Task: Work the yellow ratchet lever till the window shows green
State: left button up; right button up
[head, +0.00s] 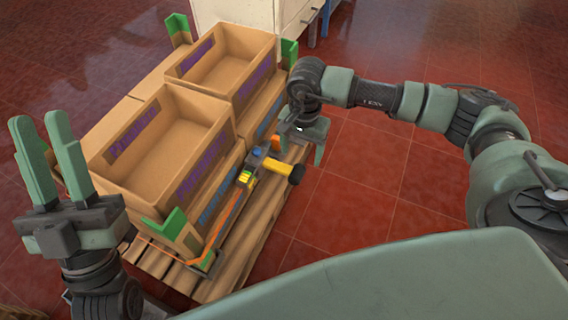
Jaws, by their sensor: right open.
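The ratchet (255,163) is a dark device on an orange strap along the right side of the pallet load. Its yellow lever (275,166) points right and ends in a black knob (297,174). A small yellow and green patch (245,178) shows on the device; I cannot tell which part of it is the window. My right gripper (302,150) is open, pointing down just above and beyond the knob, apparently not touching it. My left gripper (41,122) is open and empty, fingers up, left of the load.
Open cardboard boxes (137,158) sit on a wooden pallet (262,232), with green corner pieces (175,222) at their edges. A white cabinet (262,12) stands behind. The red tiled floor (365,185) right of the pallet is clear.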

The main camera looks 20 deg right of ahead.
pick_arm(q)
jog(key=w+f+g, duration=0.1)
jog(key=w+f, duration=0.1)
jog(key=w+f+g+y+p, duration=0.1)
jog(key=shift+w+d+f+g, duration=0.1)
jog(key=shift+w+d+g, duration=0.15)
jog(key=shift+w+g, duration=0.1)
dwell(0.5)
